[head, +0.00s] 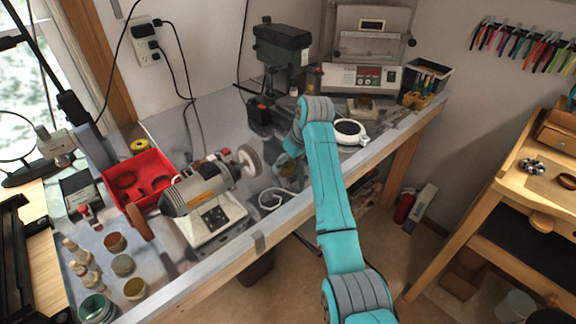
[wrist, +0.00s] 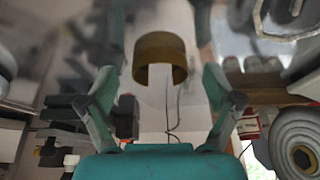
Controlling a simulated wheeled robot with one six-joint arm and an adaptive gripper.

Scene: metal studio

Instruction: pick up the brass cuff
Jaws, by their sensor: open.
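The brass cuff (wrist: 160,46) is a dull yellow-brown curved band in the upper middle of the wrist view. My gripper (wrist: 158,76) is open, with one finger on each side of the cuff in that picture. A gap shows between each finger and the band, so I see no grip on it. How far the cuff lies beyond the fingertips is hard to tell. In the head view my teal arm reaches over the metal bench (head: 262,240), and its end hides the spot below it. I cannot make out the cuff there.
A polishing motor (head: 198,190) stands left of my arm, beside a red tray (head: 160,163). A white round dish (head: 349,133) is close on the right of my arm. A drill press (head: 280,45) and a control box (head: 362,78) stand behind. Small jars crowd the near left.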

